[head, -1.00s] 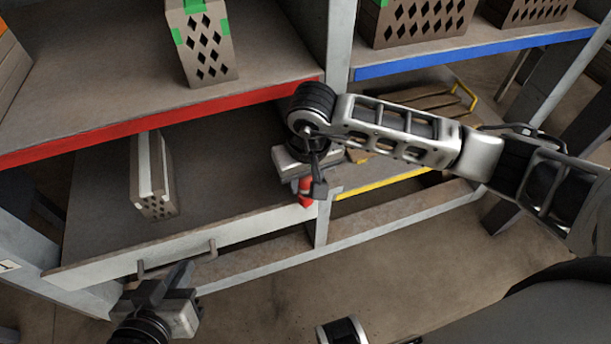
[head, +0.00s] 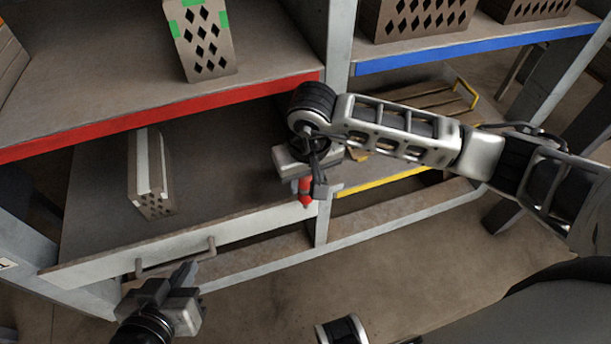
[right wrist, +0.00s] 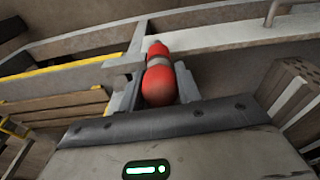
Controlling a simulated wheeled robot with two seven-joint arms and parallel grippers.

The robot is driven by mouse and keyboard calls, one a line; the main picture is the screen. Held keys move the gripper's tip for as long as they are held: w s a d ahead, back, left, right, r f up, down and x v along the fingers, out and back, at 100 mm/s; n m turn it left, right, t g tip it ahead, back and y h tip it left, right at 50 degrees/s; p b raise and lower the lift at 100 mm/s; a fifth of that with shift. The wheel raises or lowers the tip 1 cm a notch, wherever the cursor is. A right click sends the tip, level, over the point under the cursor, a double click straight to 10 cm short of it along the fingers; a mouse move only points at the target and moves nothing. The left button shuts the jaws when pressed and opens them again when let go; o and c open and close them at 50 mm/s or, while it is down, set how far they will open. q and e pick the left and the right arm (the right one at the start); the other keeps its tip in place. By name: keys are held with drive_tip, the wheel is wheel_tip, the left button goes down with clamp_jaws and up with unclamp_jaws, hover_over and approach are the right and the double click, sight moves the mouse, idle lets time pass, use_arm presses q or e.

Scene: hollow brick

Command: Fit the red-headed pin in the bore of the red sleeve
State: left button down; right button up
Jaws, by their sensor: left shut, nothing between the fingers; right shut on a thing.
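My right gripper (head: 306,188) is shut on a red-headed pin (right wrist: 159,86), in front of the shelf's middle post. In the right wrist view its rounded red head lies between the fingers (right wrist: 158,92). Beyond it are a pale grey band and a second red part (right wrist: 158,50) with a small grey tip. I cannot tell whether that far part is the red sleeve or belongs to the pin, and no bore is visible. In the head view the red piece (head: 306,201) hangs nearly upright below the gripper. My left gripper (head: 188,274) is shut and empty, just below the drawer handle.
A drawer (head: 100,262) with a handle (head: 175,257) stands pulled out at the left, with a hollow brick (head: 155,203) inside. Red-edged (head: 170,115) and blue-edged (head: 470,52) shelves hold more bricks above. A yellow-edged bay (head: 385,182) lies behind my right arm. Floor in front is clear.

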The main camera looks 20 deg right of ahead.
use_arm(q)
drive_tip(key=shift+f, duration=0.15)
use_arm(e)
drive_tip(key=o, duration=1.2)
drive_tip(key=shift+r, duration=0.1)
use_arm(q)
drive_tip(key=r, duration=0.1)
drive_tip(key=r+p, duration=0.1)
drive_tip(key=r, duration=0.1)
drive_tip(key=shift+s+a+r+t+p, duration=0.25)
drive_tip(key=shift+a+r+t+p, duration=0.05)
drive_tip(key=shift+a+p, duration=0.1)
use_arm(e)
drive_tip(key=r, duration=0.5)
drive_tip(key=s+r, duration=0.1)
drive_tip(key=r, duration=0.4)
drive_tip(key=s+r, duration=0.1)
drive_tip(key=r, duration=0.4)
drive_tip(key=shift+r, duration=0.3)
use_arm(q)
drive_tip(key=shift+f, duration=0.15)
